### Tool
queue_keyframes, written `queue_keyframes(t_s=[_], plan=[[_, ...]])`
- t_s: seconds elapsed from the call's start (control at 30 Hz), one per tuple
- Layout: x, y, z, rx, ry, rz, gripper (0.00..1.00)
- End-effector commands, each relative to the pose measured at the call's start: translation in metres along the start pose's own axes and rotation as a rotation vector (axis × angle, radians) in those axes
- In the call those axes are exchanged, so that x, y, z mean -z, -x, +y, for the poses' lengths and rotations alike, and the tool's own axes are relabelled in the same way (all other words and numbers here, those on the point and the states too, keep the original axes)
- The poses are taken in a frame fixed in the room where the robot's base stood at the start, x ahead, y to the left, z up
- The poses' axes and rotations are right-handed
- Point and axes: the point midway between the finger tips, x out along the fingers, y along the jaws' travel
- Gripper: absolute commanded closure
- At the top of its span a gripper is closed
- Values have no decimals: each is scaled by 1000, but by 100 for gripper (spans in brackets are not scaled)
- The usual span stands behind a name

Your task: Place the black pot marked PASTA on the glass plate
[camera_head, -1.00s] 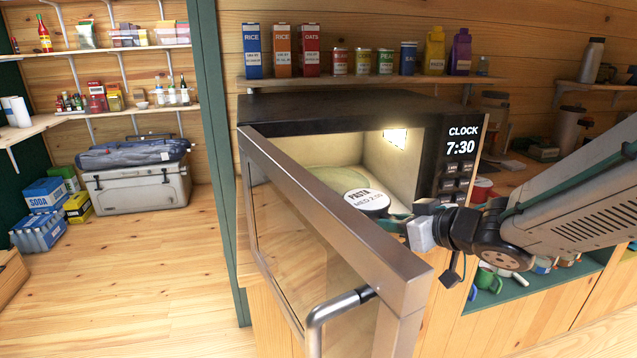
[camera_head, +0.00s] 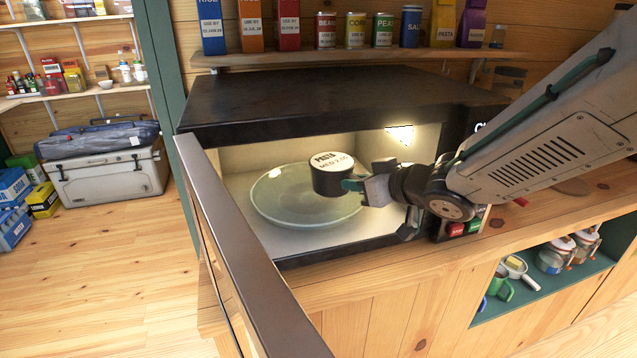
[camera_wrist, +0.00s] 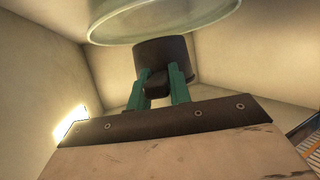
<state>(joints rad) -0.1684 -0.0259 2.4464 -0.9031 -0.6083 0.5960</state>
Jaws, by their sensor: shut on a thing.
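The black pot marked PASTA (camera_head: 331,180) has a white label on top. It is held in the microwave's open front, over the right part of the glass plate as seen in the head view. My gripper (camera_head: 358,184) is shut on the pot's side from the right. In the wrist view the pot (camera_wrist: 163,58) sits between the green fingers (camera_wrist: 160,90). The round glass plate (camera_head: 282,208) lies inside the lit microwave; its edge also shows in the wrist view (camera_wrist: 125,37). I cannot tell whether the pot touches the plate.
The microwave (camera_head: 320,105) has its door (camera_head: 235,260) swung open on the left, close to the camera. Its right wall and control panel are beside my arm. A shelf (camera_head: 365,57) with cartons and tins runs above. Wooden floor lies free at the left.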

Motion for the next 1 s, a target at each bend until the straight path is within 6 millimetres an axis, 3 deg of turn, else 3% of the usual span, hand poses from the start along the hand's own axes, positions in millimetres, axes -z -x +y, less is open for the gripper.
queue_keyframes(t_s=[0.1, 0.33, 0.6, 0.8, 1.0], plan=[[9, -33, -4, 4, 1, -1, 100], [24, -81, -6, 0, 0, 0, 100], [31, -105, -6, -2, -1, 0, 100], [2, -114, -5, -4, -3, -1, 100], [-1, -115, -5, -4, -1, 2, 100]])
